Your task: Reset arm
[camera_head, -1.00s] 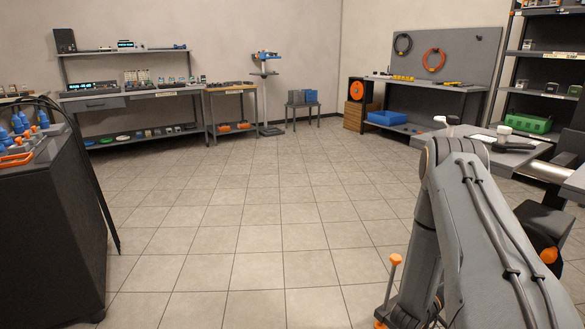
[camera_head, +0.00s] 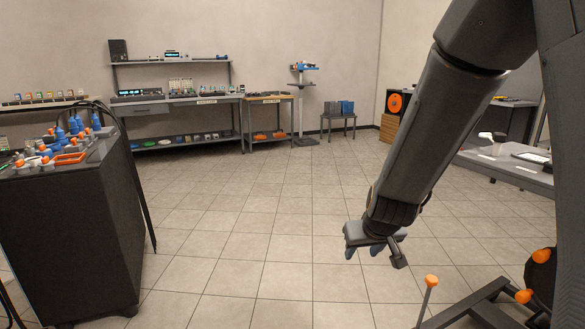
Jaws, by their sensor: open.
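My arm hangs down from the upper right in the head view. My gripper (camera_head: 374,250) is at its lower end, pointing down over the tiled floor. Its fingers are apart and I see nothing between them. It is to the right of the dark cabinet and well clear of it.
A dark cabinet (camera_head: 75,245) stands at the left with several blue bottles and an orange tray (camera_head: 70,158) on top. Workbenches (camera_head: 190,98) line the back wall. The floor (camera_head: 245,215) between is open.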

